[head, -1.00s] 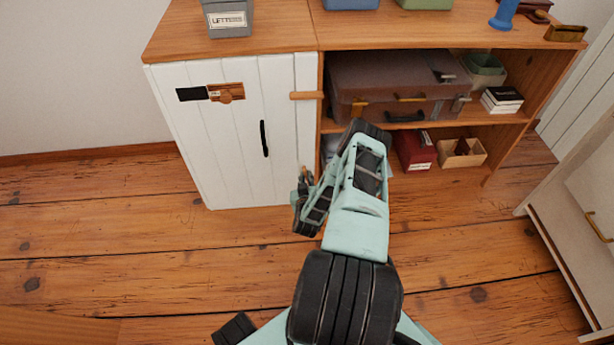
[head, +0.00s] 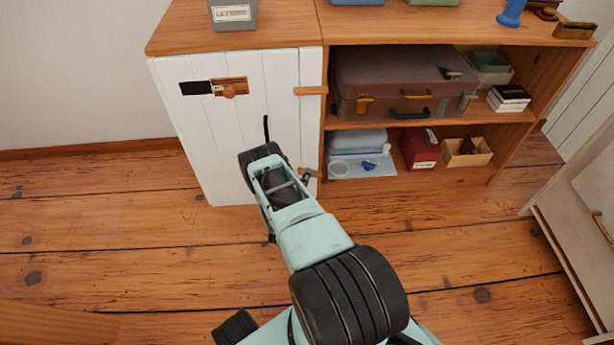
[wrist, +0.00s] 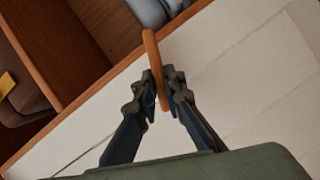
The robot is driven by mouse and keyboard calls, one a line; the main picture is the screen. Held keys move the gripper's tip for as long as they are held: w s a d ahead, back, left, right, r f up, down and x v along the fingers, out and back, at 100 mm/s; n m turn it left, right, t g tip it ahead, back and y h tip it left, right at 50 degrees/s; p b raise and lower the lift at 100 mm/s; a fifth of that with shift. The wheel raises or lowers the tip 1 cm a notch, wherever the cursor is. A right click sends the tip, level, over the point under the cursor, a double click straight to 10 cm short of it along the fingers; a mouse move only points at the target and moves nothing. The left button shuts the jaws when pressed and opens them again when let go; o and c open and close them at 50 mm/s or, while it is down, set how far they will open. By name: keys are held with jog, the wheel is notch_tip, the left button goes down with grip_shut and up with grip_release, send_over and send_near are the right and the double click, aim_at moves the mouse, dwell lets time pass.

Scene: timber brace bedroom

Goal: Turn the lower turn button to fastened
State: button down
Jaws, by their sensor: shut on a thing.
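The lower turn button (wrist: 152,50) is a slim wooden bar on the white cabinet door (head: 225,130). In the wrist view it stands slanted, and its far end reaches over the door's edge onto the wooden frame. My gripper (wrist: 160,88) is shut on the lower turn button, one dark finger on each side. In the head view the gripper (head: 305,178) is at the door's lower right edge; my arm hides part of the door, and only a small end of the lower button (head: 316,173) shows. The upper turn button (head: 310,91) lies level across the door edge.
The open shelves right of the door hold a brown suitcase (head: 405,75), folded blue cloth (head: 358,142), a red box (head: 419,150) and a wooden bin (head: 467,152). A black door handle (head: 266,128) is left of the buttons. Bare floor (head: 130,240) lies in front.

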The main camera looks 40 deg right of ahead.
jog(key=shift+f+n+t+h, duration=0.15)
jog(key=shift+n+h, duration=0.25)
jog(key=shift+n, duration=0.55)
jog(key=shift+f+n+t+h, duration=0.15)
jog(key=shift+n+h, duration=0.25)
jog(key=shift+n, duration=0.55)
jog(key=shift+d, duration=0.1)
jog(key=c, duration=2)
grip_release()
jog(key=v, duration=0.7)
jog(key=shift+s+a, duration=0.15)
jog(key=shift+a, duration=0.1)
